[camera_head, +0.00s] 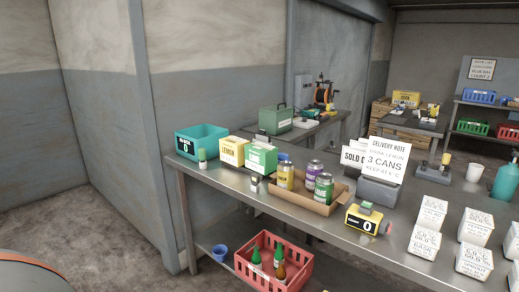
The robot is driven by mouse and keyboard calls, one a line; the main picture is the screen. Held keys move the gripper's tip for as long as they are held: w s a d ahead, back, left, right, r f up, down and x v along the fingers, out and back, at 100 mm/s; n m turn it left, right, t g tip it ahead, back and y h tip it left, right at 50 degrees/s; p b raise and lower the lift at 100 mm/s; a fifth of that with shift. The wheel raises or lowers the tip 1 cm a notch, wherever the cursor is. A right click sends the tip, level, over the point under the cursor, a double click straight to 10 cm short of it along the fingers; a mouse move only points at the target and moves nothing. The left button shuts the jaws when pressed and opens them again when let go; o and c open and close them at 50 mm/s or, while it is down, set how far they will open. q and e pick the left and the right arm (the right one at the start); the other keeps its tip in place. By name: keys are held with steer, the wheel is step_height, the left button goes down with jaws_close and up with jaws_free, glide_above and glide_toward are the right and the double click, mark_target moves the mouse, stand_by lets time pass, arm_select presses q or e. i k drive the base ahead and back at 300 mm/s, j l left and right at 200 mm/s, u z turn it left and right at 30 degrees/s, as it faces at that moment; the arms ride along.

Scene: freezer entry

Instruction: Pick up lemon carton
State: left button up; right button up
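The lemon carton (232,151) is a yellow box with a white label reading LEMON. It stands upright near the far left end of the metal table (225,185). A green and white carton (262,158) stands close to its right; I cannot tell whether they touch. Neither of my grippers shows in the head view.
A cardboard tray (301,198) with cans stands right of the cartons. A yellow device (366,219) showing 0, a delivery note (388,160) and several white tubs (424,242) are farther right. A red crate (272,263) and blue cup (219,252) are on the lower shelf. A wall is left.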

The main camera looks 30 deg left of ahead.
mark_target(231, 148)
steer(key=i+j+z, duration=0.1)
steer(key=j+z, duration=0.25)
steer(key=j, duration=0.6)
steer(key=j+z, duration=0.35)
steer(key=j, duration=0.6)
steer(key=k+j, duration=0.1)
steer(key=j, duration=0.85)
steer(key=j+z, duration=0.1)
steer(key=j, duration=0.9)
steer(key=k, duration=0.05)
